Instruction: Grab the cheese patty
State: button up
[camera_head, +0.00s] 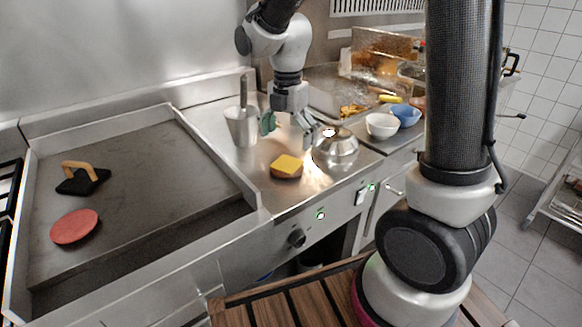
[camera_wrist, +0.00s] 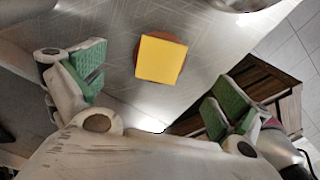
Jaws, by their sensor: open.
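The cheese patty (camera_head: 287,167) lies on the steel counter, a brown round patty with a square yellow cheese slice on top. In the wrist view the cheese patty (camera_wrist: 160,58) shows ahead of the fingers, near the middle between them. My gripper (camera_head: 288,122) is above and behind the patty in the head view, pointing down and apart from it. Its green-padded fingers (camera_wrist: 152,92) are spread wide with nothing between them.
A metal lid (camera_head: 337,144) sits just right of the patty. A steel container (camera_head: 241,126) with a handle stands to the left. The griddle (camera_head: 140,190) holds a raw red patty (camera_head: 75,227) and a black press (camera_head: 82,180). Bowls (camera_head: 382,126) stand at the back right.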

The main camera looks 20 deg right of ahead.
aim_at(289, 163)
jog(key=f, duration=0.7)
jog(key=shift+d+f, duration=0.15)
jog(key=shift+d, duration=0.05)
jog(key=c, duration=1.2)
